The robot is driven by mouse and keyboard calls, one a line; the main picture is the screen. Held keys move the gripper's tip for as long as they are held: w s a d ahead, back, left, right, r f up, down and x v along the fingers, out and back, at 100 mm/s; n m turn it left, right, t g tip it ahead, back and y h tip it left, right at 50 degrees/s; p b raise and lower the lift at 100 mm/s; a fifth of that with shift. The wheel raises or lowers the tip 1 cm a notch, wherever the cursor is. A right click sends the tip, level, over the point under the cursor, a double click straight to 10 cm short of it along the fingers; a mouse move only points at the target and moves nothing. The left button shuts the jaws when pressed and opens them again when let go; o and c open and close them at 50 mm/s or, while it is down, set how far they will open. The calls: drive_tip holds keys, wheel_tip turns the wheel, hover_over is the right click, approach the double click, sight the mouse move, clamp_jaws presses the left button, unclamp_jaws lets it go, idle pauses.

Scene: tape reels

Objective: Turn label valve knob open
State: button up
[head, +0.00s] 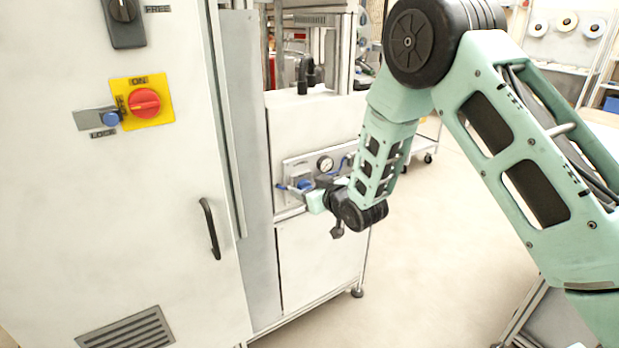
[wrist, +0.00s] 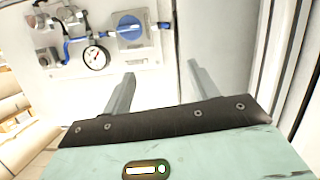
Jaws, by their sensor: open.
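The label valve knob is a round blue knob (wrist: 130,30) on a light metal plate in the wrist view, at the upper middle. In the head view a bit of blue knob (head: 304,185) shows on the valve panel (head: 296,163), partly hidden by my gripper. My gripper (wrist: 160,85) is open and empty. Its two grey fingers point toward the panel, with the knob ahead of them and slightly left of the middle between the fingertips. The fingers look apart from the knob. In the head view my gripper (head: 300,196) is just in front of the panel.
A pressure gauge (wrist: 96,58) and blue tubing sit left of the knob in the wrist view. A cabinet (head: 150,220) with a red and yellow switch (head: 143,103) and a black handle (head: 210,228) stands left in the head view. Open floor (head: 440,250) lies right of the machine.

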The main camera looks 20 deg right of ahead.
sight(307, 188)
drive_tip(key=shift+w+d+f+n+t+y+b, duration=0.2)
drive_tip(key=shift+w+d+f+t+b, duration=0.25)
drive_tip(key=shift+w+f, duration=0.95)
drive_tip(key=shift+w+d+f+n+t+y+b, duration=0.2)
drive_tip(key=shift+w+d+f+t+b, duration=0.25)
drive_tip(key=shift+w+f, duration=0.9)
drive_tip(key=shift+w+d+f+n+t+y+b, duration=0.25)
drive_tip(key=shift+w+f+t, duration=0.4)
drive_tip(key=shift+w, duration=1.35)
drive_tip(key=shift+c, duration=0.3)
drive_tip(key=c, duration=0.9)
